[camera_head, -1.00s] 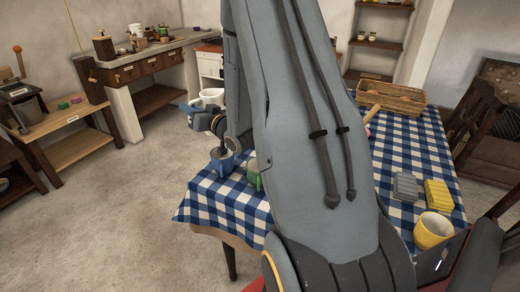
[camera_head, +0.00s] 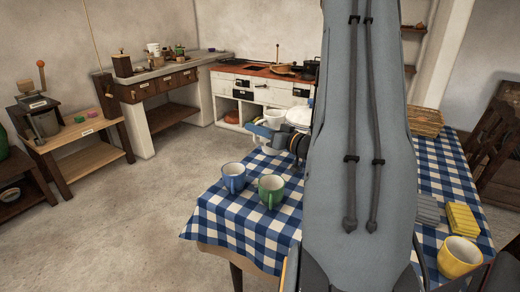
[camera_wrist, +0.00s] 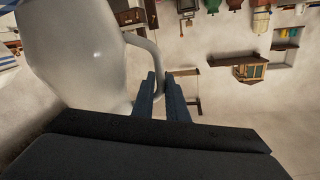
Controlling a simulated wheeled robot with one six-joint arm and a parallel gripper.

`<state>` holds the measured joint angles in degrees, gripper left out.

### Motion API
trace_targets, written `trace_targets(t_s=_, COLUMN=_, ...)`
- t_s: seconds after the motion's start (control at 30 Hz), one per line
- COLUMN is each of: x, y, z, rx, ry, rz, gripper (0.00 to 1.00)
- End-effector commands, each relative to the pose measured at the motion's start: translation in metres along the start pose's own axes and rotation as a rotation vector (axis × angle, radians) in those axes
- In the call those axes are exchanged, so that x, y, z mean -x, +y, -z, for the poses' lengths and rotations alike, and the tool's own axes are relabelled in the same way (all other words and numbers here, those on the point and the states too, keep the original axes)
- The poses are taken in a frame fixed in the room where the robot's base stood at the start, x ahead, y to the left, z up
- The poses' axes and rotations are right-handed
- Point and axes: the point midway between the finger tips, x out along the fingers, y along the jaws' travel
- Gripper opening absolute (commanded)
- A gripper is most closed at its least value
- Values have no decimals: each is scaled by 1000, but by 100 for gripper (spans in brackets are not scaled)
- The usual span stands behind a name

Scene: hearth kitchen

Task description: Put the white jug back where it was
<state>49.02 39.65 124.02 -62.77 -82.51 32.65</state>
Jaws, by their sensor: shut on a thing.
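The white jug (camera_wrist: 85,50) fills the left of the wrist view, with its handle (camera_wrist: 155,55) running down to my fingertips. My gripper (camera_wrist: 162,82) is shut on the handle. In the head view the jug (camera_head: 273,117) and my gripper (camera_head: 262,131) show small, left of my arm and in front of the far counters, near the far left of the checked table (camera_head: 215,213). The jug seems held up, but I cannot tell its height above the cloth. My arm hides the middle of the table.
A blue mug (camera_head: 234,178) and a green mug (camera_head: 271,191) stand on the table's left part. A yellow mug (camera_head: 459,257), yellow block (camera_head: 462,218), grey block (camera_head: 427,209) and basket (camera_head: 426,121) are at right. Bare cloth lies around the left mugs.

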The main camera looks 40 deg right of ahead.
Motion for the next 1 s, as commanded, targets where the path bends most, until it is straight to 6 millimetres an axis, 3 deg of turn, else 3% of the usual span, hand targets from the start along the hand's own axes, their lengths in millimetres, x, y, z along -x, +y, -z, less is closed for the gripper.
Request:
trace_targets(t_s=0.5, x=0, y=16, z=-50, rx=1, ry=2, rz=0, gripper=0)
trace_targets(t_s=0.9, x=0, y=18, z=-56, rx=3, ry=3, rz=0, gripper=0)
trace_targets(t_s=0.93, x=0, y=18, z=-57, rx=1, ry=1, rz=0, gripper=14)
trace_targets(t_s=1.0, x=0, y=18, z=-57, rx=1, ry=1, rz=0, gripper=26)
